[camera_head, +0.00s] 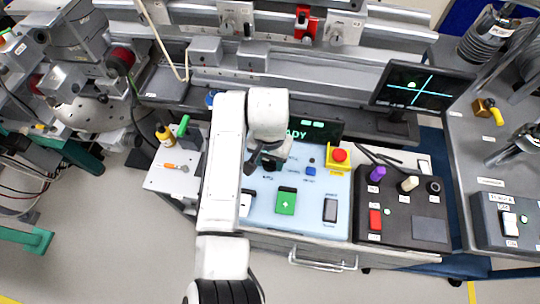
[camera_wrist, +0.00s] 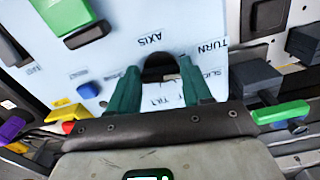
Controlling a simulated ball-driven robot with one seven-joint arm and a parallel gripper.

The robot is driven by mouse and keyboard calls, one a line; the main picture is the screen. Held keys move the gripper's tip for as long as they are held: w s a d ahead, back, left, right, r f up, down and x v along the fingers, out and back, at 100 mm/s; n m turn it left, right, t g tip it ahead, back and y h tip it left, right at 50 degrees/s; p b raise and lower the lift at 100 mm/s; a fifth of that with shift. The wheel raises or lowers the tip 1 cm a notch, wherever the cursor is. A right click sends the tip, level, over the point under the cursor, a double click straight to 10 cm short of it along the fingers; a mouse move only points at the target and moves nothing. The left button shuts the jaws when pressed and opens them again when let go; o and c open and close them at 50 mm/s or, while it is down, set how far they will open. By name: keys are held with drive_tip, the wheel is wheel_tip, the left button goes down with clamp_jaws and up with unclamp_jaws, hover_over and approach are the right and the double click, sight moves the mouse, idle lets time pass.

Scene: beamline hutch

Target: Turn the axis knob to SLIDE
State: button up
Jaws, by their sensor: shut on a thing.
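The black axis knob (camera_wrist: 158,66) sits on the pale blue panel (camera_wrist: 130,22), between the printed words AXIS, TURN, SLIDE and TILT in the wrist view. My gripper (camera_wrist: 158,84) has its two green fingers on either side of the knob and is shut on it. The fingers and the gripper body hide part of the knob and of the lettering, so I cannot tell which word its pointer faces. In the head view my gripper (camera_head: 268,160) is over the left part of the panel (camera_head: 310,215), and my arm mostly hides the knob.
A green button (camera_head: 286,201), a blue button (camera_head: 311,171) and a red emergency stop (camera_head: 340,155) are close by on the panel. A dark display stands behind. A black control box (camera_head: 405,233) with purple and cream sticks is at right. A green-handled lever (camera_head: 183,126) is at left.

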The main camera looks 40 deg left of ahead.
sight(270, 162)
drive_tip(key=shift+a+r+m+p, duration=0.1)
drive_tip(key=shift+m+p, duration=0.5)
drive_tip(key=shift+m, duration=1.5)
drive_tip(key=o, duration=1.1)
drive_tip(key=shift+c, duration=0.2)
wheel_tip(270, 162, up, 11)
drive_tip(key=shift+b, duration=0.45)
drive_tip(key=shift+w+f, duration=0.1)
drive_tip(key=shift+f, duration=0.1)
